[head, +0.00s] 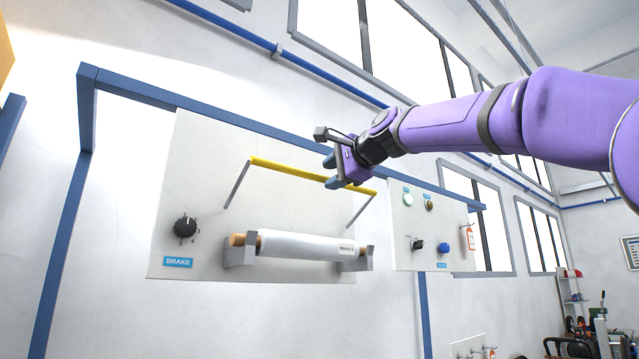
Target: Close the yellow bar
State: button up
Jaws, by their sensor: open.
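The yellow bar (290,169) runs across the upper part of a pale panel (200,150) in the head view. Two thin grey side rods hold it, one near each end, and it stands above a white roll (305,246). My gripper (331,172) is at the right part of the bar. Its fingers are open and point left, and they overlap the bar in the picture. Whether they touch the bar or sit in front of it, I cannot tell. The gripper body hides a short stretch of the bar near its right end.
The roll sits in grey brackets at the panel's lower edge. A black knob (186,226) is above the BRAKE label at left. A second panel (433,230) with knobs and buttons is at right. A blue frame (240,121) runs behind and above.

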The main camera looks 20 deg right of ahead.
jog(key=shift+x, duration=2.6)
jog(key=shift+c, duration=0.3)
